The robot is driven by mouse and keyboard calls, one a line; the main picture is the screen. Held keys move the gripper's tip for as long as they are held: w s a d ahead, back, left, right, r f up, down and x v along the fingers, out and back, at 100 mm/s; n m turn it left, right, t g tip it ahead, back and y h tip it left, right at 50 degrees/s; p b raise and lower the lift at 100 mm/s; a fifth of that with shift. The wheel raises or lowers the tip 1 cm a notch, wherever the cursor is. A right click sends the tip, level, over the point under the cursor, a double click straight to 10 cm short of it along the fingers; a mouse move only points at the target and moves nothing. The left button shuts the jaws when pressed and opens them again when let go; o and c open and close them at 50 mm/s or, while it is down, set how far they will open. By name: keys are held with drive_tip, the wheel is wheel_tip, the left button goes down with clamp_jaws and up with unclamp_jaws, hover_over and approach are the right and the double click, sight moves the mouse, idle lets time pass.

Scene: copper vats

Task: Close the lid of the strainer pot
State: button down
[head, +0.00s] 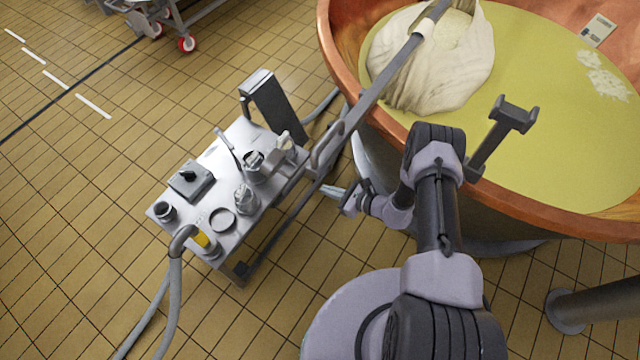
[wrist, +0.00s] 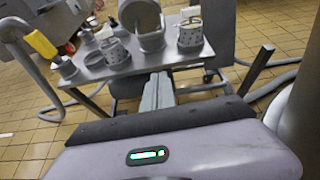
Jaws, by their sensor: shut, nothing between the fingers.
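On the metal cart stands a grey pot (head: 256,172) with its mouth open, which I take as the strainer pot. Its lid (head: 227,148) stands raised, roughly upright, on the far side of the mouth. In the wrist view the lid's round inner face (wrist: 138,14) shows above the pot (wrist: 152,42), partly cut by the top edge. My gripper (head: 332,191) is shut and empty, off the cart's right side and apart from the pot. In the wrist view its fingers (wrist: 158,84) point toward the cart's near edge, below the pot.
The cart top (head: 205,155) also holds perforated pots (wrist: 115,52) (wrist: 190,38), a square box (head: 190,180), a small cup (head: 165,212) and a yellow-handled pipe (head: 203,240). A long metal bar (head: 372,95) crosses between cart and copper vat (head: 470,195).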

sight(282, 154)
drive_tip(key=w+a+b, duration=0.3)
drive_tip(key=w+a, duration=0.2)
drive_tip(key=a, duration=0.2)
drive_tip(key=shift+w+a, duration=0.3)
drive_tip(key=shift+a, duration=0.05)
drive_tip(key=r, duration=0.2)
drive_tip(key=w+a+r+p, duration=0.1)
drive_tip(key=r, duration=0.2)
drive_tip(key=shift+w+a+r+p, duration=0.25)
drive_tip(key=shift+a+r+p, duration=0.15)
drive_tip(key=shift+w+a+r, duration=0.4)
drive_tip(key=shift+a+r, duration=0.1)
drive_tip(key=shift+r, duration=0.15)
drive_tip(key=shift+w+a+r, duration=0.35)
drive_tip(key=shift+a+r, duration=0.15)
drive_tip(key=shift+r, duration=0.15)
